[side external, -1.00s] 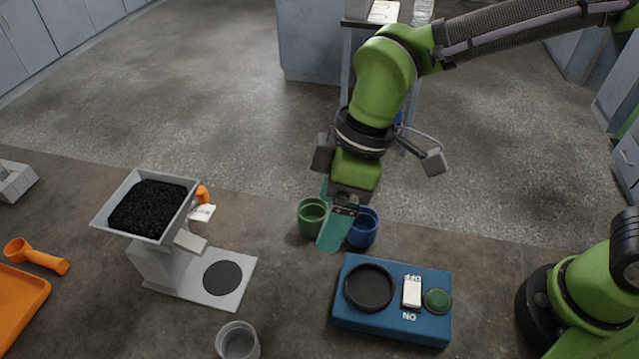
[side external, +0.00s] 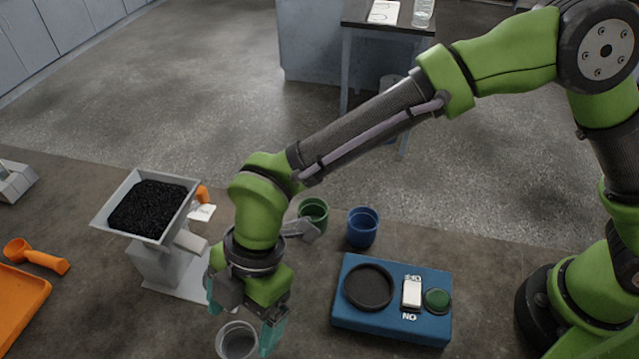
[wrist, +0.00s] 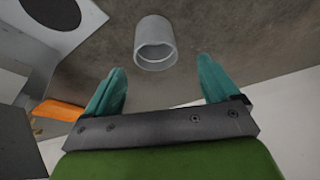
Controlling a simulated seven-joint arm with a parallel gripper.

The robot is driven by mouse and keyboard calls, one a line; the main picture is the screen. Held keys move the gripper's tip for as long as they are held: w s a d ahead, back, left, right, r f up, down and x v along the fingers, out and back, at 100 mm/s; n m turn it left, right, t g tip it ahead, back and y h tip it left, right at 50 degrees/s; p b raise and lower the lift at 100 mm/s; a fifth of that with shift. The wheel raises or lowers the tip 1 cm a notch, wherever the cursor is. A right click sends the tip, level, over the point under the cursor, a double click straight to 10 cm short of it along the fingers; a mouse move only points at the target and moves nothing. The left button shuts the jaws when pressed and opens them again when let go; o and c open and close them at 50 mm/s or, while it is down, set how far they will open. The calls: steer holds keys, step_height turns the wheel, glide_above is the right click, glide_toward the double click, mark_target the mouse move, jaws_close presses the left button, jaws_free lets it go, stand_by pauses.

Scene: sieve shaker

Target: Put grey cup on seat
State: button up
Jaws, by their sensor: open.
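The grey cup (side external: 238,343) stands upright on the bench at the front edge of the side view. In the wrist view the grey cup (wrist: 155,45) lies ahead of the fingertips, between their lines and a little left of centre. My gripper (side external: 240,318) is open with teal fingers, one on each side of the cup in the side view; it also shows open and empty in the wrist view (wrist: 163,82). A round dark seat (side external: 370,287) is on the left of the blue shaker box; a dark disc (wrist: 48,10) on the hopper's plate shows in the wrist view.
A hopper of black grains (side external: 150,210) stands left of my gripper. An orange tray (side external: 20,305) and scoop (side external: 35,256) are far left.

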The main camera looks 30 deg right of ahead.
mark_target(240, 356)
steer(key=x, duration=0.7)
steer(key=shift+w+a+f, duration=0.15)
steer(key=shift+w+f, duration=0.1)
steer(key=shift+f, duration=0.15)
steer(key=shift+r, duration=0.1)
steer(key=c, duration=1.2)
